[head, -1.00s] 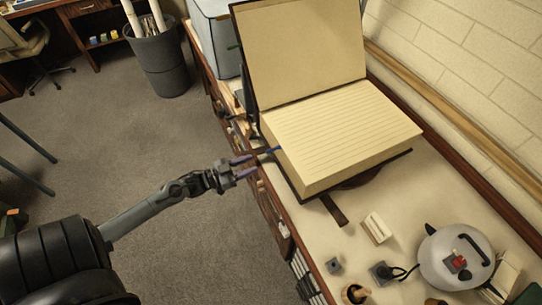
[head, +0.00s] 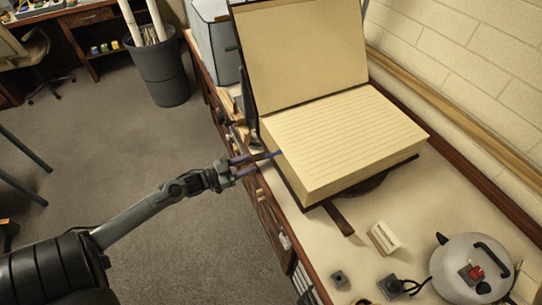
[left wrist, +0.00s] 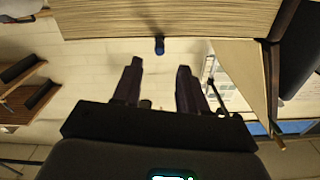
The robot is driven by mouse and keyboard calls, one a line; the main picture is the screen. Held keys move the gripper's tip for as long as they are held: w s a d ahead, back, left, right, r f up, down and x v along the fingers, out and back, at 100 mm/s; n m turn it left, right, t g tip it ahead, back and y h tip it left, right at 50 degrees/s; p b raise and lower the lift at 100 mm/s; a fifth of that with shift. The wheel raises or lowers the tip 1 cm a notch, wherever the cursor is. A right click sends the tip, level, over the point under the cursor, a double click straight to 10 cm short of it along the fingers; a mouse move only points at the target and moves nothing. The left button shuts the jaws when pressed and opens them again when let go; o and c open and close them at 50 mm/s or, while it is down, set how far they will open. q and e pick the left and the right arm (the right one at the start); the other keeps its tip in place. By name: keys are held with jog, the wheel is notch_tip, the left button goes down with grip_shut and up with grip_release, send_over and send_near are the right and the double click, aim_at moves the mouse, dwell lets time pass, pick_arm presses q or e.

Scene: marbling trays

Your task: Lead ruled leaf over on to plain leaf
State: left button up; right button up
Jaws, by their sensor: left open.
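A large thick book lies open on the bench. Its ruled leaf (head: 345,135) lies on top of the thick page block, and the plain leaf (head: 300,55) leans up behind it. A small blue tab (head: 273,154) sticks out from the left edge of the page block. In the left wrist view the tab's dark blue end (left wrist: 160,45) shows just beyond and between my fingertips, against the striped page edges (left wrist: 170,20). My left gripper (head: 250,165) is open and empty, a short gap from the tab. My right gripper is not in view.
A small white block (head: 383,238), dark small items and a round grey pot-like object (head: 470,268) stand on the bench right of the book. A grey box (head: 215,45) stands at the book's far left. The floor left of the bench is open, with a bin (head: 157,70).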

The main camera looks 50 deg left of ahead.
aim_at(271, 154)
pick_arm(q)
jog(key=shift+b+x, duration=0.3)
jog(key=shift+x, duration=4.6)
jog(key=shift+d, duration=0.1)
grip_shut()
